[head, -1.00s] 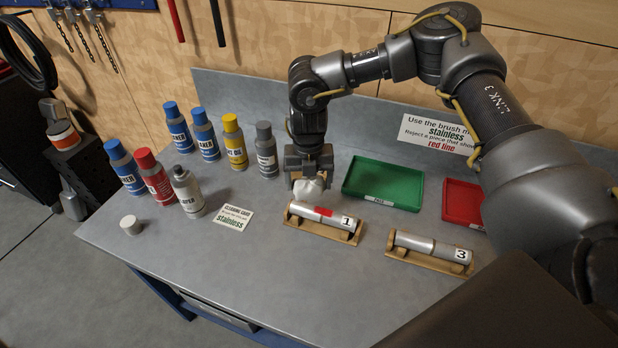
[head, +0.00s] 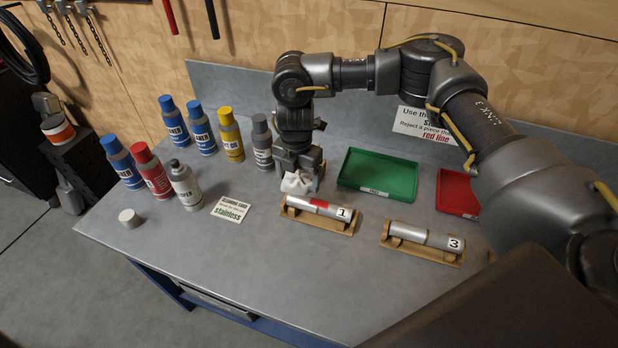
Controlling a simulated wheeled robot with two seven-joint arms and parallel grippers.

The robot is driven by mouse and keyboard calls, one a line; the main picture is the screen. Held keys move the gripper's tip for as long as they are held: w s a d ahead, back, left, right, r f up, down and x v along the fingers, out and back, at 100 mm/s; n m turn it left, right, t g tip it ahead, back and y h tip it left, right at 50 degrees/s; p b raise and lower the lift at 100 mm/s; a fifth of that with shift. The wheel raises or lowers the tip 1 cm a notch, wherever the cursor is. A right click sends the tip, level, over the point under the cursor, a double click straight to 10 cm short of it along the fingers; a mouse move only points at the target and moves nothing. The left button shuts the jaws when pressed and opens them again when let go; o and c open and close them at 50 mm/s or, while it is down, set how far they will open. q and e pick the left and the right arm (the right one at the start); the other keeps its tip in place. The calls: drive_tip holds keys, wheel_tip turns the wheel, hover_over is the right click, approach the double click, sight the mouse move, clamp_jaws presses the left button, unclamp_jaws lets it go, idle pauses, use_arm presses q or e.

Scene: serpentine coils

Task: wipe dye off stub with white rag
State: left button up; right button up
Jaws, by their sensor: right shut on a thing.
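The white rag (head: 294,184) is held in my right gripper (head: 299,176), which is shut on it. The rag hangs just behind the left half of stub 1; I cannot tell whether it touches the stub. Stub 1 (head: 301,203) is a silver cylinder lying in a wooden cradle (head: 318,224), with a red dye patch (head: 319,204) near its middle and a "1" label on its right end. Stub 3 (head: 408,233) lies in another cradle to the right, with no red seen on it. My left gripper is not in view.
Several spray cans (head: 186,186) stand at the left, with a white cap (head: 130,218) and a stainless cleaning card (head: 231,210) near them. A green tray (head: 378,174) and a red tray (head: 457,192) lie behind the stubs. The bench front is clear.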

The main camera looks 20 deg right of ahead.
drive_tip(key=shift+w+d+r+m, duration=0.2)
drive_tip(key=shift+d+m, duration=0.15)
drive_tip(key=shift+m, duration=0.15)
drive_tip(key=shift+w+d+r+m, duration=0.1)
drive_tip(key=shift+d+r+m, duration=0.05)
drive_tip(key=shift+d+m, duration=0.6)
drive_tip(key=shift+m, duration=0.25)
drive_tip(key=shift+a+f, duration=0.1)
